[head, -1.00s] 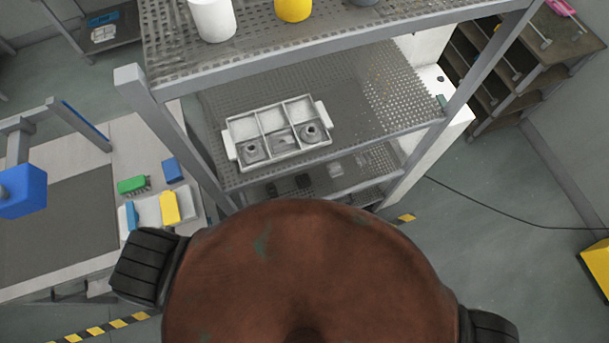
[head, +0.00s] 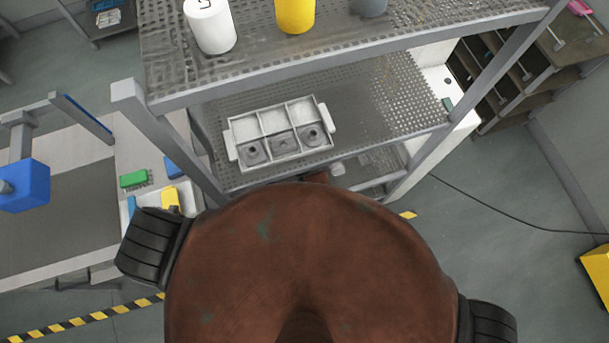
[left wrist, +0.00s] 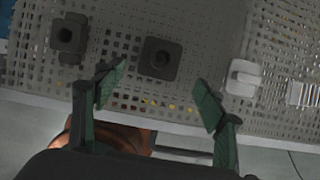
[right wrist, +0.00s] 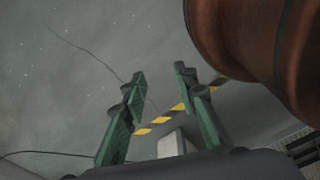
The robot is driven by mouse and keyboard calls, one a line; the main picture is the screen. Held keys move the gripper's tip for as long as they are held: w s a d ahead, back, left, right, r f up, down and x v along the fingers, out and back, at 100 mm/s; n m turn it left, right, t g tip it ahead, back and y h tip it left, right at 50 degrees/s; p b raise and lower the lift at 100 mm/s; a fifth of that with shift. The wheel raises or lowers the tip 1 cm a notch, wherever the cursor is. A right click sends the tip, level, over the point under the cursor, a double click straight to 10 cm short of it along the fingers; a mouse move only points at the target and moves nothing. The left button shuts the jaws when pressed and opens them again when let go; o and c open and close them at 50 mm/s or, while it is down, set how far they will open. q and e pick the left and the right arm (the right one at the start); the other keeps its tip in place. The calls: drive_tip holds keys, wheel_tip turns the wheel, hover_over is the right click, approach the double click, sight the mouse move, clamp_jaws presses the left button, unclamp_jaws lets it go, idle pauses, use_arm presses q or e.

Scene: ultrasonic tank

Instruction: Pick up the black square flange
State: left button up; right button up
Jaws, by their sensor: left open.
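In the left wrist view a black square flange (left wrist: 160,58) with a round raised centre lies on a perforated shelf (left wrist: 200,25). My left gripper (left wrist: 160,96) is open and empty, its fingers nearer the camera, to either side below the flange in the picture, not touching it. A second dark part (left wrist: 68,38) with a round hole sits to its left, and a pale grey part (left wrist: 243,76) to its right. My right gripper (right wrist: 160,76) is open and empty above the floor. In the head view my body hides both grippers and the dark parts.
A grey compartment tray (head: 232,152) with grey parts in its front row sits on the middle shelf (head: 385,110). The top shelf (head: 340,32) holds a white container (head: 210,27) and a yellow one (head: 295,12). A rack post (head: 165,140) stands at left.

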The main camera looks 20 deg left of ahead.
use_arm(q)
drive_tip(key=shift+w+a, duration=0.2)
drive_tip(key=shift+w, duration=0.05)
drive_tip(key=shift+w+a, duration=0.25)
drive_tip(key=shift+w, duration=0.15)
drive_tip(key=x, duration=0.4)
drive_tip(key=shift+w+a, duration=0.1)
drive_tip(key=shift+w+f, duration=0.1)
drive_tip(key=shift+f, duration=0.25)
drive_tip(key=shift+w+f, duration=0.1)
drive_tip(key=shift+c, duration=0.4)
drive_tip(key=c, duration=1.3)
use_arm(e)
drive_tip(key=shift+w, duration=0.9)
